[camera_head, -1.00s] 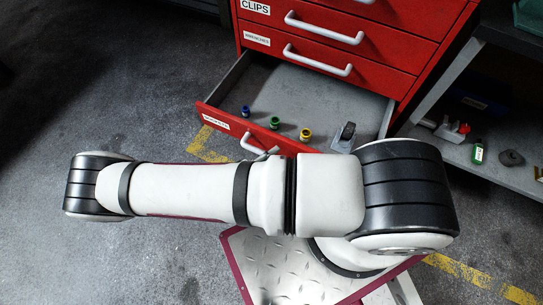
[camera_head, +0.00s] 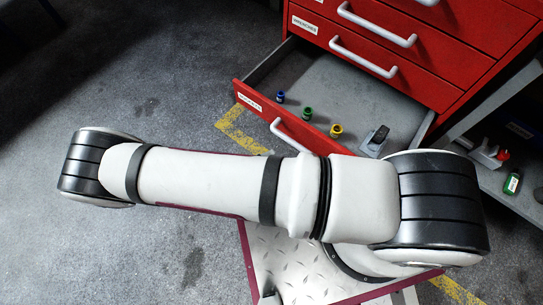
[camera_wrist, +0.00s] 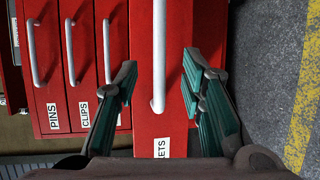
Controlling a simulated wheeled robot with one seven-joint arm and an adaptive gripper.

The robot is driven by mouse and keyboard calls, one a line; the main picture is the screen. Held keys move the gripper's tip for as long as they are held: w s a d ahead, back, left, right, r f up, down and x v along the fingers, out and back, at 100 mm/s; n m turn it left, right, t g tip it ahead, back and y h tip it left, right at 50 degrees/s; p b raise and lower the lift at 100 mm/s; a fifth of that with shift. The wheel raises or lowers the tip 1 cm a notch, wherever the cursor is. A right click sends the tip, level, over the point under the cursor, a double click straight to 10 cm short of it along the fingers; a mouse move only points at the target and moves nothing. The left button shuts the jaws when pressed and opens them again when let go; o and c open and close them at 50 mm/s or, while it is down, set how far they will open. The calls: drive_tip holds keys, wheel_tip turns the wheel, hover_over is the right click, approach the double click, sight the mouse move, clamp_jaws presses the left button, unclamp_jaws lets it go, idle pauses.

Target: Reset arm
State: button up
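In the wrist view, my gripper (camera_wrist: 160,88) is open, its two green-padded fingers apart with nothing between them. Beyond and between the fingers is the red front of a drawer with a white vertical handle (camera_wrist: 159,55) and a label ending in "KETS". In the head view, my white arm stretches across the picture, bent at the right; the gripper itself does not show there. The bottom drawer (camera_head: 262,104) of the red cabinet stands open behind the arm. It holds a blue, a green and a yellow small piece (camera_head: 336,131) and a grey block-like object (camera_head: 376,139).
The red cabinet (camera_head: 435,75) has shut drawers above the open one. A grey shelf (camera_head: 522,190) at the right holds a green bottle (camera_head: 512,183) and a red-topped item. Yellow floor tape (camera_head: 233,118) runs by the drawer. The floor at the left is clear.

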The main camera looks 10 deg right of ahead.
idle(0.5)
drive_tip(key=w+r+m+g+y, duration=0.2)
drive_tip(key=r+g+y, duration=0.15)
drive_tip(key=r, duration=0.75)
drive_tip(key=w+r+m+g+y, duration=0.15)
drive_tip(key=r+g, duration=0.25)
drive_tip(key=r, duration=0.8)
drive_tip(key=s+d+r+y, duration=0.2)
drive_tip(key=d+r+y, duration=0.1)
drive_tip(key=r, duration=0.4)
drive_tip(key=s+d+r+y, duration=0.1)
drive_tip(key=d+r+y, duration=0.1)
drive_tip(key=d+r, duration=0.3)
drive_tip(key=s+d+r+t+y, duration=0.25)
drive_tip(key=s+r, duration=0.25)
drive_tip(key=s, duration=0.3)
drive_tip(key=s+d+r+t+y, duration=0.2)
drive_tip(key=s+r+y, duration=0.1)
drive_tip(key=s+r, duration=0.4)
wheel_tip(320, 180, up, 16)
drive_tip(key=t+p, duration=0.3)
drive_tip(key=p, duration=1.3)
drive_tip(key=shift+s, duration=0.35)
